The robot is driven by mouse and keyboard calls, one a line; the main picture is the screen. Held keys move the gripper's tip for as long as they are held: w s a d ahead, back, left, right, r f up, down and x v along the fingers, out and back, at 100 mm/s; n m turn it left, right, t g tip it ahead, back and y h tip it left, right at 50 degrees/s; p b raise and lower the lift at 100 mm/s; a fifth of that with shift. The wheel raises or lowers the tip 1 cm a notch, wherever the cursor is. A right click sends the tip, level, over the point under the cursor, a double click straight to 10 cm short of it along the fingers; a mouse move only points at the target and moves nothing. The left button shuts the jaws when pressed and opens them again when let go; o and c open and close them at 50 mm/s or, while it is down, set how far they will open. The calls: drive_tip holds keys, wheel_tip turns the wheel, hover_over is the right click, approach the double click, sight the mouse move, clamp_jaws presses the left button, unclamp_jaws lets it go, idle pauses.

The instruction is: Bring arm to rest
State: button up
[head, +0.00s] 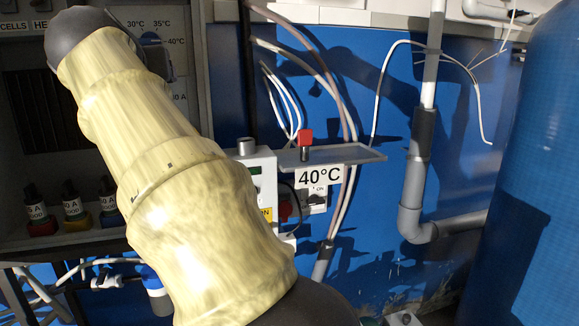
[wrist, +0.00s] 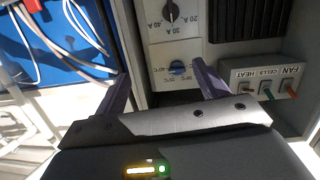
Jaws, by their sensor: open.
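My arm (head: 165,160), pale yellow with dark joints, rises across the left of the head view, in front of the control cabinet. It hides most of my gripper in that view. In the wrist view my gripper (wrist: 161,75) is open, with its two dark purple fingers apart and nothing between them. It faces the cabinet panel, which appears upside down there. A blue temperature knob (wrist: 178,68) shows between the fingers, apart from them as far as I can tell. A black current knob (wrist: 171,11) sits above it in the picture.
A small shelf (head: 345,156) holds a red-topped item (head: 305,141) above a 40°C label (head: 319,176). A grey pipe (head: 413,190) and a big blue tank (head: 535,180) stand at right. Switches marked FAN, CELLS and HEAT (wrist: 268,88) are right of my gripper. Loose cables hang nearby.

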drive_tip(key=w+d+f+g+h+p, duration=0.1)
drive_tip(key=w+d+f+g, duration=0.1)
drive_tip(key=w+d+f, duration=0.4)
drive_tip(key=w+d+f+g+h+p, duration=0.1)
drive_tip(key=w+d+f+g, duration=0.15)
drive_tip(key=d+f, duration=0.45)
drive_tip(key=d+f+m+g+h+p, duration=0.1)
drive_tip(key=d+f+g, duration=0.1)
drive_tip(key=d+f, duration=1)
drive_tip(key=s+d+f+m+g+p, duration=0.1)
drive_tip(key=s+d+f+g, duration=0.1)
drive_tip(key=s+d+f, duration=0.3)
drive_tip(key=s+d+f+g+p, duration=0.1)
drive_tip(key=s+d+f, duration=0.3)
drive_tip(key=s+f, duration=0.6)
drive_tip(key=s+d+f+m+g+p, duration=0.1)
drive_tip(key=s+d+f+g, duration=0.2)
drive_tip(key=s+d+f, duration=0.2)
drive_tip(key=s+f, duration=0.2)
drive_tip(key=s, duration=0.2)
drive_tip(key=shift+s+d+f+m+h, duration=0.3)
drive_tip(key=shift+s+h, duration=0.05)
drive_tip(key=shift+h, duration=0.05)
